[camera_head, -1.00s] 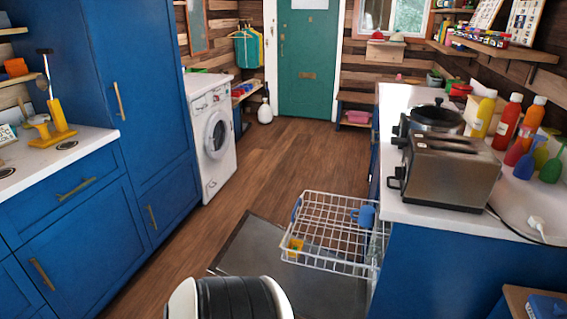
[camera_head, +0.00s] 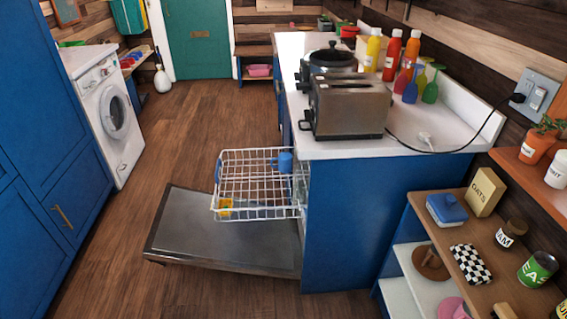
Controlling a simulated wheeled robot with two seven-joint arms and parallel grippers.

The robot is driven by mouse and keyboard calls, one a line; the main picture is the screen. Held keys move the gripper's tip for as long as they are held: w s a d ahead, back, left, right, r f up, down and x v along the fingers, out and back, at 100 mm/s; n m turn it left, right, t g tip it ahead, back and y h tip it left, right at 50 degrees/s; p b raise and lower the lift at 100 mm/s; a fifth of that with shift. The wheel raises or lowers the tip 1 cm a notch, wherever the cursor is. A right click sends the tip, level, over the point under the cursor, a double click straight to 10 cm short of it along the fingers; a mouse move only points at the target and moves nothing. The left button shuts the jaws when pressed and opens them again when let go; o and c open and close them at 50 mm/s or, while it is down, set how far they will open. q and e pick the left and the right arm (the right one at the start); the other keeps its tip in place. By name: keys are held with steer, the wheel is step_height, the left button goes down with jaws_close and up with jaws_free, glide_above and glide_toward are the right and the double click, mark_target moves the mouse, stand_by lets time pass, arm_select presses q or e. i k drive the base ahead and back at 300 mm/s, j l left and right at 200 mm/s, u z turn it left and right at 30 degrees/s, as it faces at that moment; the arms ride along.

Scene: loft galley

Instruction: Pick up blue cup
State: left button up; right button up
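A blue cup (camera_head: 283,162) sits at the far right part of the white wire dishwasher rack (camera_head: 256,213). The rack is pulled out over the open dishwasher door (camera_head: 222,232), beside the blue counter. A small yellow item (camera_head: 225,206) is at the rack's near left corner; I cannot tell exactly what it is. Neither of my grippers shows in the view.
The white countertop (camera_head: 330,149) holds a toaster (camera_head: 347,107), a pot-like cooker (camera_head: 330,60) and several bottles. A shelf unit (camera_head: 480,215) with packages and jars stands at the right. Wooden floor (camera_head: 190,130) is clear left of the rack.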

mark_target(285, 158)
steer(key=z, duration=0.4)
steer(key=j+z, duration=0.1)
steer(key=z, duration=0.7)
steer(key=j+z, duration=0.1)
steer(key=z, duration=0.3)
steer(key=j+z, duration=0.1)
steer(key=z, duration=1.15)
steer(key=i+l+z, duration=0.1)
steer(key=z, duration=1.55)
steer(key=j+u, duration=0.15)
steer(key=u, duration=1)
steer(key=l+u, duration=0.2)
steer(key=u, duration=3.15)
steer(key=i+j+z, duration=0.15)
steer(key=j+z, duration=0.15)
steer(key=i+j+z, duration=0.1)
steer(key=j+z, duration=0.15)
steer(key=j, duration=0.2)
steer(key=i+j+z, duration=0.1)
steer(key=j+z, duration=0.2)
steer(key=j, duration=0.1)
